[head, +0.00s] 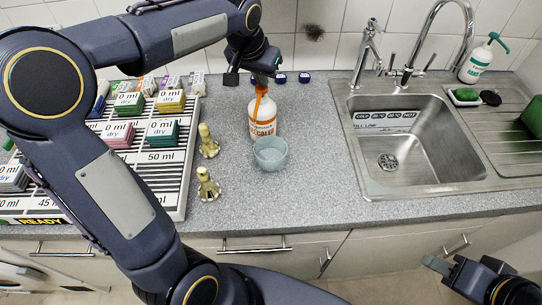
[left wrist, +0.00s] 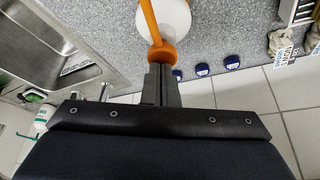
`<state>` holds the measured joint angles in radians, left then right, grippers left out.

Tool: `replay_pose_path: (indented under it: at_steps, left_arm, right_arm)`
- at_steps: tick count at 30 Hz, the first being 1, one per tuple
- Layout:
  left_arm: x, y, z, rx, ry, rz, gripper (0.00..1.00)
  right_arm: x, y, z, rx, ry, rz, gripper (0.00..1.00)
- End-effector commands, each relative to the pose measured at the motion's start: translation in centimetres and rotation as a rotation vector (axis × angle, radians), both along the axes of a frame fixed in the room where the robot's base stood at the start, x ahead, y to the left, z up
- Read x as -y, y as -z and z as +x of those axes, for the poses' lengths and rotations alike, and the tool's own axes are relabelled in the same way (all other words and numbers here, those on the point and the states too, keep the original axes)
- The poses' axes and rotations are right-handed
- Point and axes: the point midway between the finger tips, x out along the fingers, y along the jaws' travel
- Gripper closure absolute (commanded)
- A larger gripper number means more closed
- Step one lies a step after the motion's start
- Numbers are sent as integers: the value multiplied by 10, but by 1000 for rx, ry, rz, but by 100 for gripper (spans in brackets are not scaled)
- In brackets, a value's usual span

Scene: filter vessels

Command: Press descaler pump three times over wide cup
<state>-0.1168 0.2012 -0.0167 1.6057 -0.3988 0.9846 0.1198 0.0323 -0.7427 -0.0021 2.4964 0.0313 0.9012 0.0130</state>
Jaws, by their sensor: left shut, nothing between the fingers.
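The descaler bottle (head: 262,122) is white with an orange label and an orange pump; it stands upright on the counter left of the sink. The wide cup (head: 270,154) is pale blue-grey and stands right in front of the bottle. My left gripper (head: 262,82) is shut and empty, with its fingertips at the top of the orange pump head. In the left wrist view the shut fingers (left wrist: 161,72) meet the orange pump (left wrist: 160,52); I cannot tell if they press it. The cup is not visible there. My right gripper (head: 438,266) is low at the right, away from the counter top.
A rack (head: 180,190) with coloured sponge blocks stands at the left. The steel sink (head: 400,150) with taps is at the right, with a green-pump bottle (head: 478,62) behind. Blue caps (head: 304,77) lie near the wall.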

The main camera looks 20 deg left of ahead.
Motion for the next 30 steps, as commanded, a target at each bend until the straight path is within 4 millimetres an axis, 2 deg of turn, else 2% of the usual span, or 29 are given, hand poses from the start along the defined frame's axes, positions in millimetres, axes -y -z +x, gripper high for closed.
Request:
replay_pose_path:
  at_steps: [5, 14, 30]
  left_arm:
    - [0, 9, 0, -2, 0, 0, 100]
    - [0, 5, 0, -2, 0, 0, 100]
    - [0, -27, 0, -1, 0, 0, 100]
  right_arm:
    - [0, 7, 0, 0, 0, 0, 64]
    - [0, 3, 0, 0, 0, 0, 64]
    - [0, -24, 0, 0, 0, 0, 64]
